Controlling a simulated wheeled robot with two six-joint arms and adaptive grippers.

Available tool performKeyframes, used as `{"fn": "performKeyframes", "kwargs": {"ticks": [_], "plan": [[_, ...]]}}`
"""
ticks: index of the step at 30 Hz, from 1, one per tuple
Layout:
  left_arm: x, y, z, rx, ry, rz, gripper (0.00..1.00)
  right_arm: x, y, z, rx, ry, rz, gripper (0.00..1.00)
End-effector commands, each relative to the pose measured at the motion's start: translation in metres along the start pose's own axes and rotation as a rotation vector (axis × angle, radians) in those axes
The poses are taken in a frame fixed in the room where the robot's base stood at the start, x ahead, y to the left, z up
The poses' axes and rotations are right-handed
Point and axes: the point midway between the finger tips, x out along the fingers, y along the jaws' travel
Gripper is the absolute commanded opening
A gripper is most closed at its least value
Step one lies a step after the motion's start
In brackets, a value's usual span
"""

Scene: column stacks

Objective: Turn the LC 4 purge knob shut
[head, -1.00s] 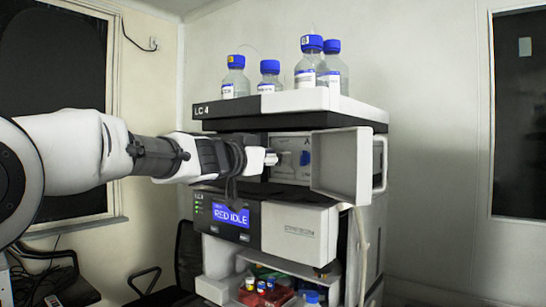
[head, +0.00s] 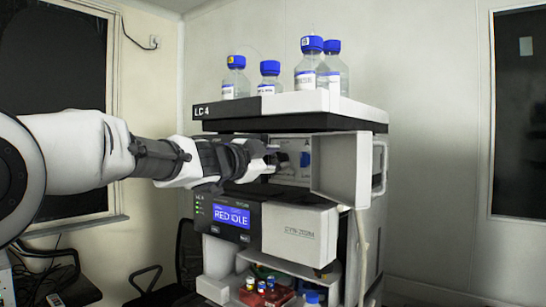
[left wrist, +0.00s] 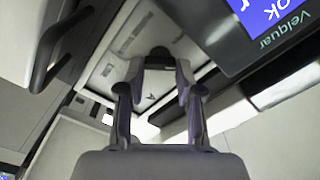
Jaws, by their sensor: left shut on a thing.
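The LC 4 stack (head: 290,103) stands in the middle of the head view, with the door (head: 340,168) of its middle module swung open to the right. My left gripper (head: 272,158) reaches in from the left to the panel behind that door. In the left wrist view its two fingers (left wrist: 158,85) are on either side of a dark knob (left wrist: 158,60) on the pale panel, and they are shut on it. In the head view the gripper hides this knob, and its turn angle is hard to tell. My right gripper is not in view.
Several blue-capped bottles (head: 306,64) stand on top of the stack. A blue part (head: 305,159) shows on the panel right of the gripper. The open door edge stands close to the gripper's right.

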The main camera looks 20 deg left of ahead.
Motion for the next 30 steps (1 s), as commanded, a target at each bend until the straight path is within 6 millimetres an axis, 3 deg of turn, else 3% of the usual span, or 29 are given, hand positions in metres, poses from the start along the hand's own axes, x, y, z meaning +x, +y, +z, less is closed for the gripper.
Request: {"fn": "performKeyframes", "kwargs": {"ticks": [18,30], "plan": [[0.0,-0.003,-0.001,0.538,0.0,-0.007,0.0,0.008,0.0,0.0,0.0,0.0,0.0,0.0],[-0.001,-0.005,-0.003,0.689,0.0,-0.01,0.0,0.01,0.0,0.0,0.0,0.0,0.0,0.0]]}}
